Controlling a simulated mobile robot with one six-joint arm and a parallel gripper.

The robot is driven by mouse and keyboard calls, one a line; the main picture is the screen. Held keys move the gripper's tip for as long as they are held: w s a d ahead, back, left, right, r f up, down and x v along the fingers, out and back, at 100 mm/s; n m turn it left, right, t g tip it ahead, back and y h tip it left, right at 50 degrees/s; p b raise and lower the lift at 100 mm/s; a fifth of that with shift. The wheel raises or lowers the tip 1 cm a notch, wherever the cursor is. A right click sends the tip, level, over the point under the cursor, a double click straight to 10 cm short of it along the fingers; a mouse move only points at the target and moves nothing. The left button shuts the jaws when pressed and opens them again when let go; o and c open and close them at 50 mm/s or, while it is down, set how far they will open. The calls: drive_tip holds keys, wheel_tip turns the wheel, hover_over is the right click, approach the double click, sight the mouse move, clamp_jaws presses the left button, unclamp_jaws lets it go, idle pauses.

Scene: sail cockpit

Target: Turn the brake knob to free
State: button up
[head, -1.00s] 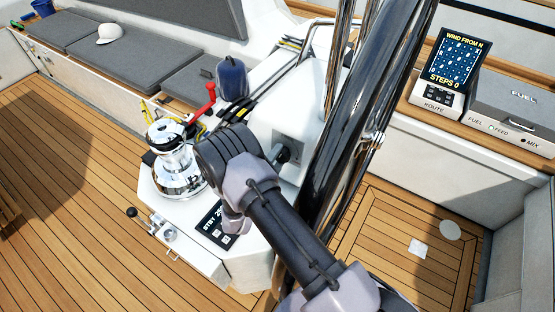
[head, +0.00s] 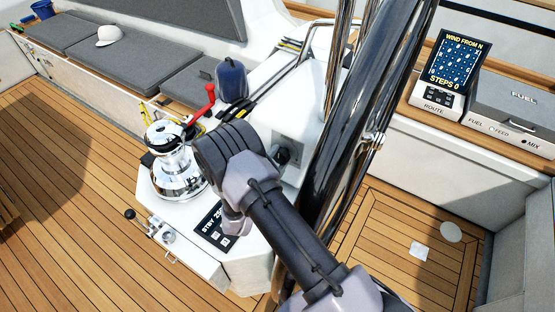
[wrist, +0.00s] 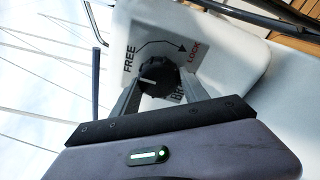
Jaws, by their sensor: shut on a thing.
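The black, ridged brake knob (wrist: 157,71) sits on a pale plate in the wrist view. FREE is printed to its left and LOCK to its right, with a curved arrow over the knob ending at LOCK. My gripper (wrist: 161,82) has its two grey fingers on either side of the knob and is shut on it. A small pale mark shows on the knob's left, but I cannot tell its exact setting. In the head view the knob (head: 283,156) shows as a dark shape beside my wrist, and my fingers are mostly hidden there.
A chrome winch (head: 175,165) stands left of my wrist. A red lever (head: 207,100) and a blue rounded item (head: 231,79) are behind it. Thick shiny tubes (head: 350,130) rise close to my arm's right. The wooden deck (head: 90,190) at left is open.

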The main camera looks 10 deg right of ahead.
drive_tip(key=o, duration=1.3)
drive_tip(key=shift+o, duration=0.2)
drive_tip(key=p+v, duration=0.2)
drive_tip(key=v, duration=1.5)
drive_tip(key=shift+s, duration=0.2)
drive_tip(key=shift+a+f, duration=0.1)
drive_tip(key=shift+a, duration=0.05)
